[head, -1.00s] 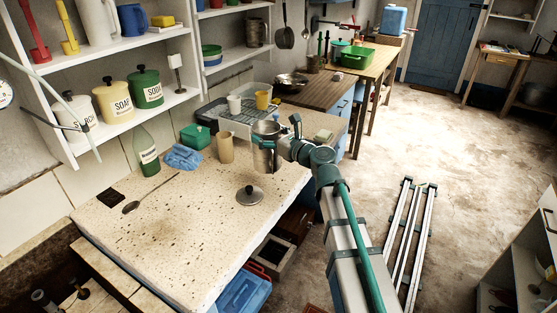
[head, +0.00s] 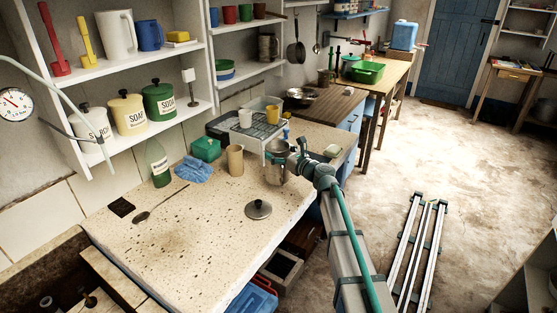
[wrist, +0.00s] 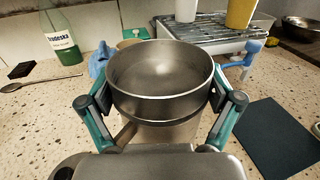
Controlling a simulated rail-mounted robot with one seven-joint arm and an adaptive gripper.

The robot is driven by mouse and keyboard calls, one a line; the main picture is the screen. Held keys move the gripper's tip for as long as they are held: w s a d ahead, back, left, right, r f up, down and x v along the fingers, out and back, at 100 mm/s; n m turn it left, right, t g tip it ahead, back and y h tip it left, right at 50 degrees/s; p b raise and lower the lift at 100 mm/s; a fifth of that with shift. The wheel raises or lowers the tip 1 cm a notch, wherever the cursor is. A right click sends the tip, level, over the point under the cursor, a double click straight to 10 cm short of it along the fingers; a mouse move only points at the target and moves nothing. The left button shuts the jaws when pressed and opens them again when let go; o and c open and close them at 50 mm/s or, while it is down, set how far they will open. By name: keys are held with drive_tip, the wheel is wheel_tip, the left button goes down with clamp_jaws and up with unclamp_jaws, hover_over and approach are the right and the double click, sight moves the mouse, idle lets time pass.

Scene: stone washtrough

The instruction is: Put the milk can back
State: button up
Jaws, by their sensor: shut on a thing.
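The milk can (head: 275,172) is a grey metal can with an open top. My gripper (head: 290,160) is shut on it near its rim, with one finger on each side in the wrist view. There, the can's round mouth (wrist: 160,75) faces up and the inside looks empty. The can is upright over the speckled stone worktop (head: 190,230), in front of the wire rack. I cannot tell whether its base touches the stone. A round metal lid with a dark knob (head: 258,209) lies on the worktop near the front edge.
A tan beaker (head: 235,160), blue cloth (head: 194,170), green box (head: 206,149) and green bottle (head: 158,165) stand left of the can. The wire rack (head: 262,132) is behind. A dark mat (wrist: 275,140) lies to the right in the wrist view. The worktop's front left is mostly clear.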

drive_tip(key=shift+w+f, duration=0.3)
drive_tip(key=shift+w, duration=0.1)
drive_tip(key=shift+f, duration=1.75)
drive_tip(key=o, duration=1.5)
drive_tip(key=b+v, duration=0.1)
drive_tip(key=v, duration=1.1)
drive_tip(key=shift+s+b, duration=0.1)
drive_tip(key=shift+b, duration=0.2)
